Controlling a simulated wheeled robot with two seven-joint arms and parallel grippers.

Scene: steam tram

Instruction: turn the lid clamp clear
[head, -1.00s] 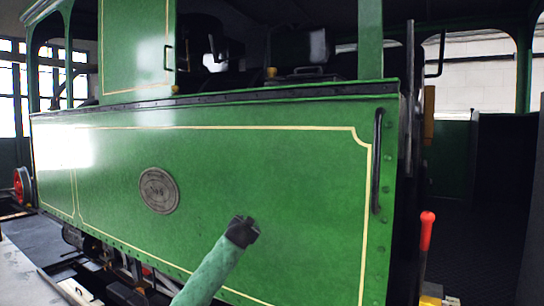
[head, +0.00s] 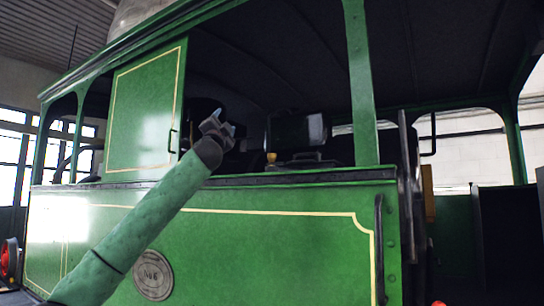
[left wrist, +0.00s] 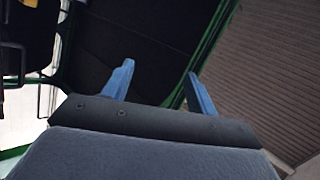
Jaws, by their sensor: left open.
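My left gripper (head: 218,122) is raised in front of the tram's open side, just above the green side panel (head: 270,255). Its two blue fingers stand apart with nothing between them in the left wrist view (left wrist: 158,82). A dark box-like fitting (head: 297,132) is inside the cab, to the right of the gripper. A small brass-coloured knob (head: 271,157) is just left of its base. I cannot make out a lid clamp for certain; the cab inside is dark and my gripper covers part of it. My right gripper is not in view.
A green upright post (head: 360,85) stands right of the opening, and a green panel (head: 145,108) closes it on the left. The dark roof (head: 290,45) hangs above. A black handrail (head: 379,245) is on the side panel's right end.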

